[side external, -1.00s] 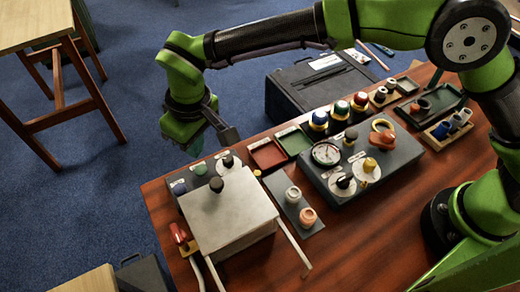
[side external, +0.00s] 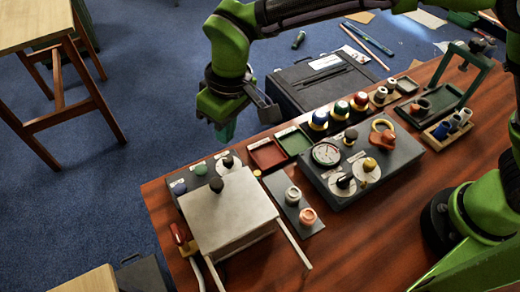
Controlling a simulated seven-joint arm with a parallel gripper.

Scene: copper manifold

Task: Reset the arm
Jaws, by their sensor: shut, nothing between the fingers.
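My green gripper (side external: 226,132) hangs in the air near the back edge of the wooden table (side external: 345,235), at the upper middle of the side external view. It is above and behind the red tray (side external: 268,155) and left of the black case (side external: 318,88). Its teal fingertips point down, look closed together and hold nothing that I can see. It appears clear of everything on the table.
A metal-topped box (side external: 230,208) with a black knob stands at the table's left. A grey panel (side external: 400,155) with a gauge and knobs sits mid-table. Coloured capped pieces (side external: 340,110) line the back. A green frame handle (side external: 470,72) rises at right.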

